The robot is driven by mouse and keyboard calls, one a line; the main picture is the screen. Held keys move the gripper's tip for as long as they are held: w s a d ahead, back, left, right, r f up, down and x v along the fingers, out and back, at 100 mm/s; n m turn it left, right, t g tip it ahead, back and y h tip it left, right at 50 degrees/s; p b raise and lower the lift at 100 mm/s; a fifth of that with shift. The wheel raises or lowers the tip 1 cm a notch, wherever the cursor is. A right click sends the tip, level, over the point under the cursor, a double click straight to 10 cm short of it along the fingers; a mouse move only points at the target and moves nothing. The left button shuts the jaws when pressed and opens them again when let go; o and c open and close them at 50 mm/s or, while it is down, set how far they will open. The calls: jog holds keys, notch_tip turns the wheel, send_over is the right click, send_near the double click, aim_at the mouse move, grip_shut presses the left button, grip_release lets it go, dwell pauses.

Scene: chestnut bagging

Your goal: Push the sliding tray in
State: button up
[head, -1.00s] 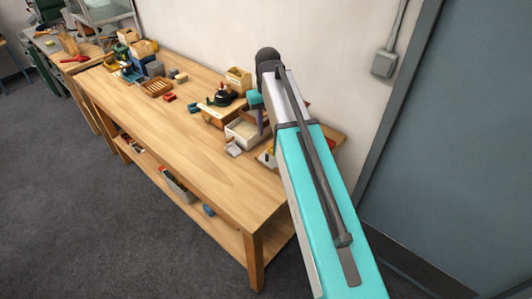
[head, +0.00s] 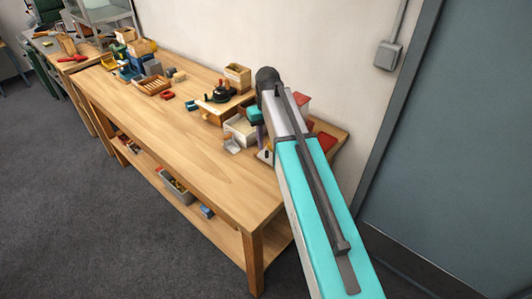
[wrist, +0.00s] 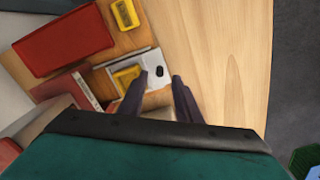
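A pale, flat tray-like piece (wrist: 150,62) lies below my fingers in the wrist view, with a yellow block (wrist: 126,77) and a small black knob on it; I take it for the sliding tray. In the head view only a sliver of it (head: 265,156) shows beside my arm. My gripper (wrist: 160,76) has its two dark fingers apart with nothing between them, over the tray's near part. Whether a finger touches the tray cannot be told. In the head view my arm hides most of the gripper.
A red box (wrist: 64,40) and another yellow block (wrist: 125,14) lie beyond the tray in the wrist view. A cream open box (head: 240,128) stands left of my gripper in the head view. The wooden table (head: 190,143) is bare along its front.

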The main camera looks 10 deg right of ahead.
jog(key=shift+f+b, duration=1.1)
jog(key=shift+f, duration=1)
grip_shut()
